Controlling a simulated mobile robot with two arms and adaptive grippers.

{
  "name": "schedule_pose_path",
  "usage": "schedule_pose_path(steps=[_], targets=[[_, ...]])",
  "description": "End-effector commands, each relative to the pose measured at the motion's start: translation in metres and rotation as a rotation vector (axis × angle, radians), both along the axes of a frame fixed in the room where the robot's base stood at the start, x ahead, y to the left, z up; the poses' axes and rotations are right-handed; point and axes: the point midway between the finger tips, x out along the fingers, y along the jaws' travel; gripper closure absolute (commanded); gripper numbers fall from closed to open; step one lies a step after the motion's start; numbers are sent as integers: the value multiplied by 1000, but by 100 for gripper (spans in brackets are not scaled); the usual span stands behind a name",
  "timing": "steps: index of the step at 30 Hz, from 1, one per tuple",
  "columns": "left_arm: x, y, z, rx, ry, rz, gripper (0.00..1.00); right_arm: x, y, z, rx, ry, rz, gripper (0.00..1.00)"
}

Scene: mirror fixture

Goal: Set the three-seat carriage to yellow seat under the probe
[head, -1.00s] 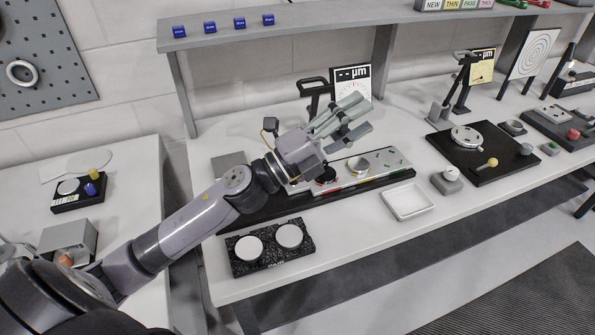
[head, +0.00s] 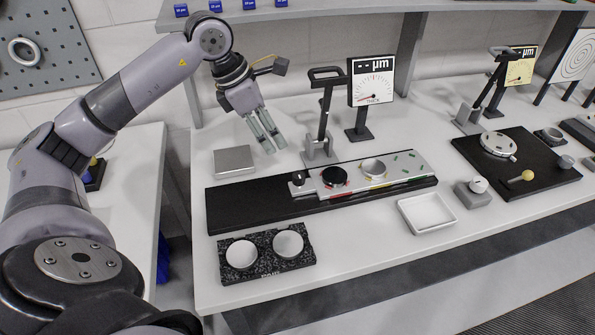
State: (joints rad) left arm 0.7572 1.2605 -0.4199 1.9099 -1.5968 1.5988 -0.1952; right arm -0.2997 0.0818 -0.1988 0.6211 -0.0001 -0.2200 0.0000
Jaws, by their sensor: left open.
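The three-seat carriage (head: 352,181) is a pale plate on a long black rail, near its right end. Its left seat has red marks and holds a black disc (head: 334,177). The middle seat has yellow marks and holds a silvery disc (head: 373,168). The right seat has green marks and looks empty. A dark knob (head: 298,179) stands at the carriage's left end. The probe stand (head: 321,125) rises behind the rail, nearest the red seat; its tip is not clear. My left gripper (head: 277,148) is open and empty, behind the rail and left of the stand. My right gripper is not in view.
A dial gauge (head: 371,82) stands behind the carriage. A grey block (head: 234,161) lies behind the rail's left part. In front are a speckled base (head: 268,270) with two white discs and a white tray (head: 427,214). A black fixture (head: 545,180) is at right.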

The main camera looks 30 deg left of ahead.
Motion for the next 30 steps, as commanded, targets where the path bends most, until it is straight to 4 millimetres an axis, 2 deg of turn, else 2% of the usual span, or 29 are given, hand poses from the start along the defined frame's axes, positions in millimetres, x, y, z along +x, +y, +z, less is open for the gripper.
schedule_pose_path(steps=[12,18,24,30], targets=[[26,-25,-84,-7,4,-2,54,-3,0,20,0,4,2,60],[37,-34,-116,-7,2,-2,54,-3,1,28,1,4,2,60],[42,-37,-133,-5,0,-2,54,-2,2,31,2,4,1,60],[43,-38,-136,-3,-1,-2,54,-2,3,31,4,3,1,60]])
